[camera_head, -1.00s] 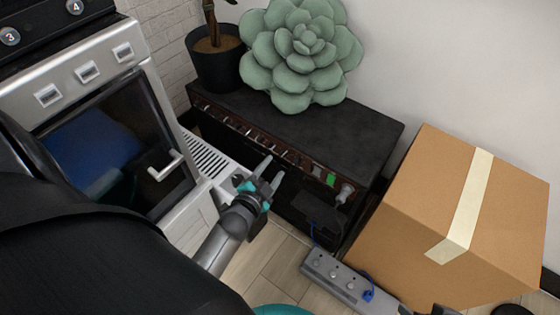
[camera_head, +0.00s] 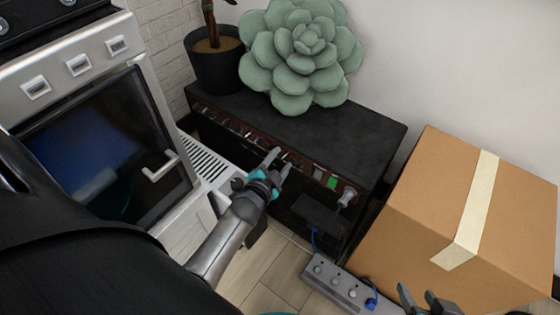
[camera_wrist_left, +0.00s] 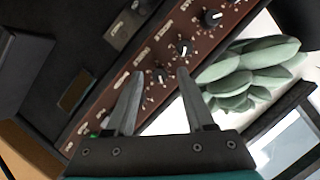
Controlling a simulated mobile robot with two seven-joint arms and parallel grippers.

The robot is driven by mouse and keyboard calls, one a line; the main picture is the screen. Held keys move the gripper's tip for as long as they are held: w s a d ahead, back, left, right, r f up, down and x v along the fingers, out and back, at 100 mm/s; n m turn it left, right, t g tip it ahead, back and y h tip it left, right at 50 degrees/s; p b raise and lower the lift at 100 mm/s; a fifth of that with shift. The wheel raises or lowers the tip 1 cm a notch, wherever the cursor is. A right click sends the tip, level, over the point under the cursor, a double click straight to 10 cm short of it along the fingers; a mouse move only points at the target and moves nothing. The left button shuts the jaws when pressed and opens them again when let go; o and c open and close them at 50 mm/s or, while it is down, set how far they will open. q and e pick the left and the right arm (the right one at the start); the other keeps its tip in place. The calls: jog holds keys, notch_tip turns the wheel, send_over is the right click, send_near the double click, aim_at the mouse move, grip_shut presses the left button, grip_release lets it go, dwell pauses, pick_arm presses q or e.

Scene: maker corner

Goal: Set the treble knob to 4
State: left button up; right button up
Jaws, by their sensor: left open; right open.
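The black amplifier (camera_head: 330,135) stands against the wall, with a brown control panel (camera_head: 235,125) along its front edge. The left wrist view shows a row of dark knobs on the panel: an outer knob (camera_wrist_left: 211,18), a middle knob (camera_wrist_left: 184,47) and a nearer knob (camera_wrist_left: 160,76). The labels are too small to read, so I cannot tell which is treble. My left gripper (camera_head: 280,161) is open at the panel. In the left wrist view its fingertips (camera_wrist_left: 160,73) appear on either side of the nearer knob; contact cannot be told. My right gripper (camera_head: 418,294) is open and empty at the bottom right.
A green succulent (camera_head: 300,50) and a potted plant (camera_head: 215,70) stand on the amplifier. A silver oven (camera_head: 165,130) is at left. A taped cardboard box (camera_head: 410,210) is at right. A power strip (camera_head: 335,283) lies on the floor. A plug (camera_head: 347,196) sits at the panel's right end.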

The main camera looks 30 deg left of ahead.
pick_arm(q)
grip_shut()
dwell(0.6)
